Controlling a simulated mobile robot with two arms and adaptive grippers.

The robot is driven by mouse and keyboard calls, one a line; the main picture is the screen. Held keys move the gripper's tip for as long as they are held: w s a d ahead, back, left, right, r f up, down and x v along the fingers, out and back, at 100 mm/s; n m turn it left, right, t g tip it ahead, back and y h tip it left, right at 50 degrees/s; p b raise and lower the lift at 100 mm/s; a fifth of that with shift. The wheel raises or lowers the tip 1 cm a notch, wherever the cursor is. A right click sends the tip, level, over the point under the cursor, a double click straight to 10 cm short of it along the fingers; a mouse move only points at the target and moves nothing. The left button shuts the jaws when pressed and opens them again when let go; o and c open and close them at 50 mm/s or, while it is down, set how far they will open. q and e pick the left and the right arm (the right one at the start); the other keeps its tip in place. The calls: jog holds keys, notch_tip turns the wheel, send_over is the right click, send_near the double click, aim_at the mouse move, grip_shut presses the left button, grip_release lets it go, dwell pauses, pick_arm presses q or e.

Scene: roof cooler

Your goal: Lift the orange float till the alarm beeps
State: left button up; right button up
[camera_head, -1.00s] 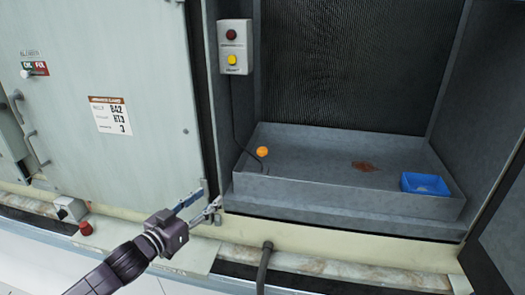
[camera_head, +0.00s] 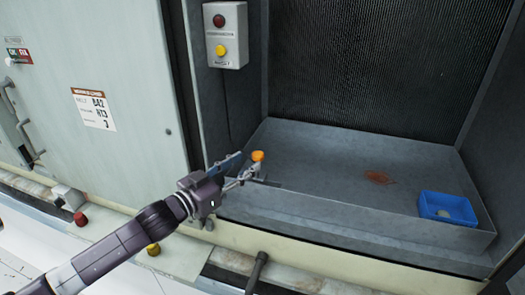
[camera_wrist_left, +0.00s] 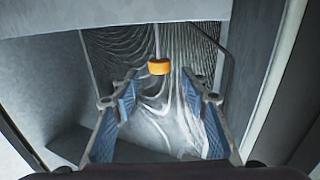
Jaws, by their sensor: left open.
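The orange float (camera_head: 258,156) shows just past the fingertips of my left gripper (camera_head: 254,169), at the left end of the grey tray (camera_head: 330,150). In the left wrist view the float (camera_wrist_left: 159,67) sits on a thin upright rod, centred between and a little beyond the two blue-padded fingers (camera_wrist_left: 160,88). The left gripper is open and holds nothing; I see no contact with the float. The alarm box (camera_head: 226,36) with a red lamp (camera_head: 218,20) and a yellow button (camera_head: 221,50) is on the wall above. My right gripper is out of view.
A blue bin (camera_head: 447,209) stands at the tray's right end. A rust-coloured patch (camera_head: 379,177) lies on the tray floor. A pale cabinet panel (camera_head: 115,70) closes off the left side. A red cap (camera_head: 80,219) and a yellow cap (camera_head: 153,249) are below it.

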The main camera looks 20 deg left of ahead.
aim_at(254, 157)
pick_arm(q)
jog(key=p+x, duration=0.1)
jog(key=x, duration=0.5)
jog(key=shift+p, duration=0.3)
jog(key=shift+r, duration=0.1)
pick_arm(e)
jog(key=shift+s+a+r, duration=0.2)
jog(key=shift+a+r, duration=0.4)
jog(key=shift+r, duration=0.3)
pick_arm(q)
grip_shut()
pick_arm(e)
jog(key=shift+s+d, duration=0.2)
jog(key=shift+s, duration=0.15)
